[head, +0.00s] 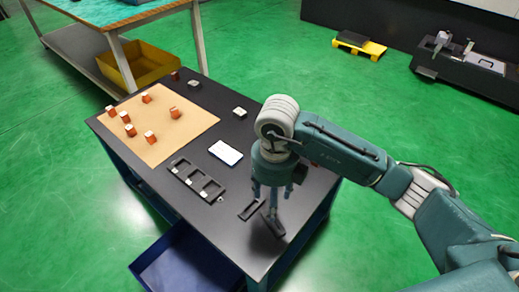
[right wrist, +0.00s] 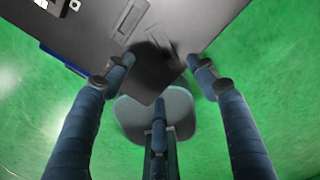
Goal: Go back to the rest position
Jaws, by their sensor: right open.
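My right gripper (head: 272,195) hangs pointing down over the near right part of the dark table (head: 205,235) in the head view. In the right wrist view its fingers (right wrist: 160,75) are spread wide with nothing between them. Below the fingers are a small dark slotted holder (head: 251,208) and a dark block (head: 273,224) near the table's edge. I cannot tell the exact height of the fingertips above the table. My left gripper is in neither view.
A tan mat (head: 178,143) with several orange pieces lies at the table's left. A black tray with compartments (head: 197,181) and a white pad (head: 226,152) lie left of my gripper. A blue bin (head: 180,268) is at the near side.

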